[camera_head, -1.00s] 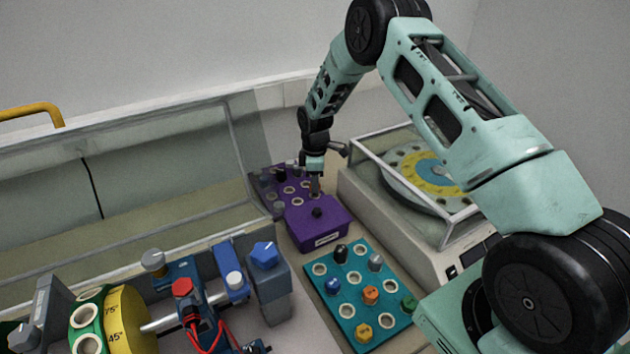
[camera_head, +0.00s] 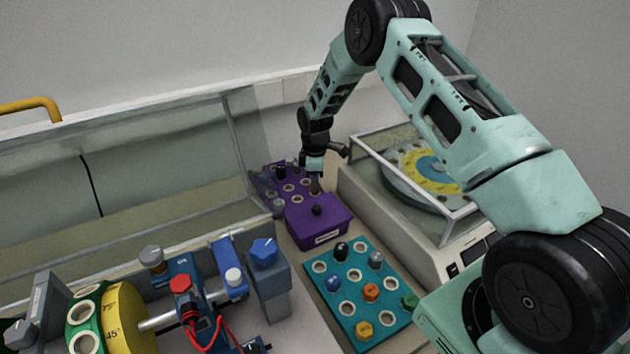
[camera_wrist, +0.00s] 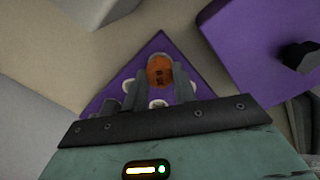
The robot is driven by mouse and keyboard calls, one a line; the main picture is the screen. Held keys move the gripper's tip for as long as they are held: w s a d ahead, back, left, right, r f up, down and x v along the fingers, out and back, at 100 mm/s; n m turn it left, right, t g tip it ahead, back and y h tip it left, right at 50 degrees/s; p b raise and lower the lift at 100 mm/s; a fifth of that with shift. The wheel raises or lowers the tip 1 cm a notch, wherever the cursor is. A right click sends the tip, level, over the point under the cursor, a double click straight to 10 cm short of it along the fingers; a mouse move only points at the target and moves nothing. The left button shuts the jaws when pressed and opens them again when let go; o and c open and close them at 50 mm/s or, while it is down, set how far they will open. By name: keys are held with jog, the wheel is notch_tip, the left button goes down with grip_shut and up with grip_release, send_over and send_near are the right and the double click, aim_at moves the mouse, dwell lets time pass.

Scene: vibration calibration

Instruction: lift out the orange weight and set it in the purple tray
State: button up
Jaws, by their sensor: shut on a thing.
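An orange weight (camera_wrist: 160,70) sits between my gripper's fingers in the wrist view, over the purple tray (camera_wrist: 160,42). My gripper (camera_wrist: 160,76) is shut on this weight; it also shows in the head view (camera_head: 316,188), pointing down at the tray behind the purple box. The tray has several pale-ringed holes and some grey and dark weights. The held weight is hidden in the head view, and I cannot tell whether its base is inside a hole. Another orange weight (camera_head: 371,292) stands in the teal plate (camera_head: 350,309).
A purple box (camera_head: 318,229) with a black knob stands close in front of my gripper. A shaker with a yellow-and-blue disc (camera_head: 428,171) stands to the right. A clear cover (camera_head: 240,140) and a rig with a yellow dial (camera_head: 128,318) are on the left.

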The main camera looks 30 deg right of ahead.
jog(key=shift+f+b, duration=0.3)
jog(key=shift+f, duration=0.15)
jog(key=o, duration=1)
jog(key=shift+r, duration=0.1)
notch_tip(320, 180, up, 17)
jog(key=b, duration=0.3)
jog(key=shift+r, duration=0.15)
